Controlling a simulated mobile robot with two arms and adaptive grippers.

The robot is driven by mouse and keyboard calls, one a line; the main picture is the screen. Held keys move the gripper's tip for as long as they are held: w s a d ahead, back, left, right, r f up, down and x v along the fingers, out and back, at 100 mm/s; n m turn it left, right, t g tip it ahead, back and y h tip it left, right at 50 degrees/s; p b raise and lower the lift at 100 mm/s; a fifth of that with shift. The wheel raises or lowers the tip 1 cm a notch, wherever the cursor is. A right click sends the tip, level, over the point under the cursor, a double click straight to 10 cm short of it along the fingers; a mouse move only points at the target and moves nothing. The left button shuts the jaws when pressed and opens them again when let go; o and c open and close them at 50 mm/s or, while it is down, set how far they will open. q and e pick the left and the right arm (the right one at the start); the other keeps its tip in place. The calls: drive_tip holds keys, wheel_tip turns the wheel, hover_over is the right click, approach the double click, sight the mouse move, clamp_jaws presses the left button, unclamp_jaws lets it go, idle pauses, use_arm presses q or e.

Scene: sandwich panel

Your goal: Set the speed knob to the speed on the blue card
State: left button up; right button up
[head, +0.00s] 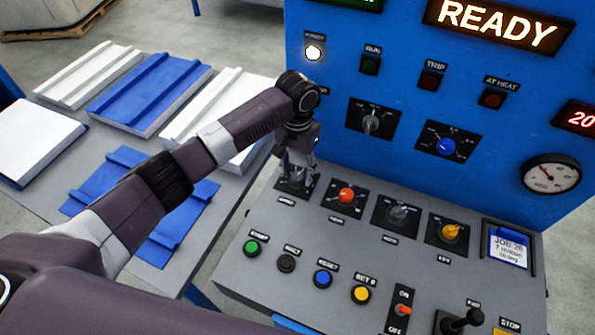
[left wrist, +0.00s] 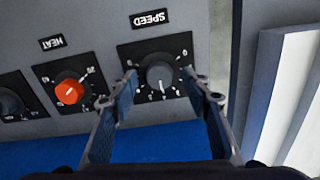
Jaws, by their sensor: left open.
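The grey speed knob (left wrist: 160,77) sits on a black dial plate under the SPEED label in the left wrist view. A white mark shows on its lower side; the dial numbers are too small to read surely. My left gripper (head: 298,172) is over the leftmost dial of the sloped console, and in the left wrist view its open fingers (left wrist: 160,88) stand on either side of the knob. In the head view the gripper hides most of the knob. The blue card (head: 508,247) is in a holder at the console's right; its small text seems to show a 7 on the second line. My right gripper is not in view.
The red heat knob (head: 346,195) is beside the speed dial, then a grey knob (head: 398,213) and a yellow knob (head: 450,232). Several push buttons line the front. The READY sign (head: 497,22) is lit. A side table (head: 110,150) with panels stands left.

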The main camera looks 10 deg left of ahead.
use_arm(q)
drive_tip(key=shift+f, duration=0.45)
drive_tip(key=shift+c, duration=0.4)
drive_tip(key=c, duration=1.1)
